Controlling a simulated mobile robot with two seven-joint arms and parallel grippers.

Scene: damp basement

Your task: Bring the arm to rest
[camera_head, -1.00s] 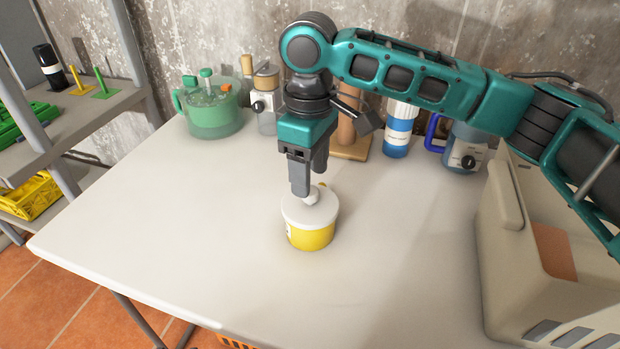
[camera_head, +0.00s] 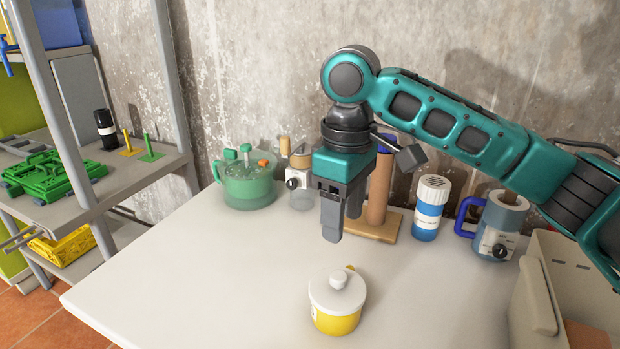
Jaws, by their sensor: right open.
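My right gripper (camera_head: 342,226) hangs from the teal right arm, fingers pointing down, above the white table (camera_head: 190,285). It is open and holds nothing. Below it, apart from the fingers, a yellow pot (camera_head: 337,322) with a white knobbed lid (camera_head: 337,290) stands upright on the table. The lid sits on the pot. My left gripper is not in view.
Behind the gripper stand a green pot (camera_head: 248,188), a small grinder-like jar (camera_head: 299,183), a wooden stand (camera_head: 372,226), a blue-and-white bottle (camera_head: 429,208) and a blue-handled appliance (camera_head: 497,225). A beige box (camera_head: 536,290) is at right. A grey shelf (camera_head: 120,180) is at left. The table's front left is clear.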

